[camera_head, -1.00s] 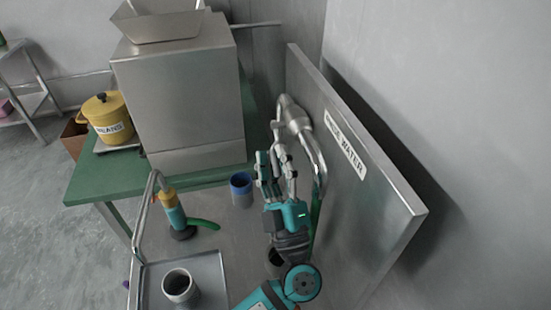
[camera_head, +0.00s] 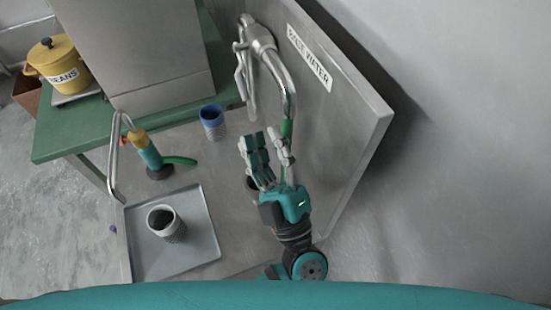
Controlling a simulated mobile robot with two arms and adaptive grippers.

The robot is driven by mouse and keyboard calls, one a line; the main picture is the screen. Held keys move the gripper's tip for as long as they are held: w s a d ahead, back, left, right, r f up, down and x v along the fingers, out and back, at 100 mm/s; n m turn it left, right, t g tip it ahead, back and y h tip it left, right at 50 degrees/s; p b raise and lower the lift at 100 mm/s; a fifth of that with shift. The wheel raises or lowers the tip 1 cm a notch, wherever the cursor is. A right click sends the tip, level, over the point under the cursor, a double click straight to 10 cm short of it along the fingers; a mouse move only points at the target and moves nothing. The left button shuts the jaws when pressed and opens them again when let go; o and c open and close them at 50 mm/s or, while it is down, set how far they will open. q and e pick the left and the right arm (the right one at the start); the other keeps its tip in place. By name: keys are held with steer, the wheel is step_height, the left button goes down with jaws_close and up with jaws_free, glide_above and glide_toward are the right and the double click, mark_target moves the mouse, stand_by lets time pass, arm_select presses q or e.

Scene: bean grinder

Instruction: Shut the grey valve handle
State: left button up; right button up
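The grey valve handle (camera_head: 240,70) is a thin lever at the left side of the metal valve (camera_head: 260,36) on the steel back panel. It hangs down beside the curved spout (camera_head: 291,92). My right gripper is not in view.
The steel panel (camera_head: 345,110) carries a water label (camera_head: 310,58). A blue-rimmed cup (camera_head: 212,118) stands left of the spout. A teal-handled tool (camera_head: 149,152), a bent metal pipe (camera_head: 113,155) and a tray (camera_head: 200,232) with a grey cup (camera_head: 165,222) are further left.

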mark_target(246, 92)
arm_select(q)
steer(key=shift+s+d, duration=0.25)
steer(key=shift+s, duration=0.4)
steer(key=shift+s+d, duration=0.3)
steer(key=shift+s, duration=0.4)
steer(key=shift+s+d, duration=0.25)
steer(key=shift+s, duration=0.4)
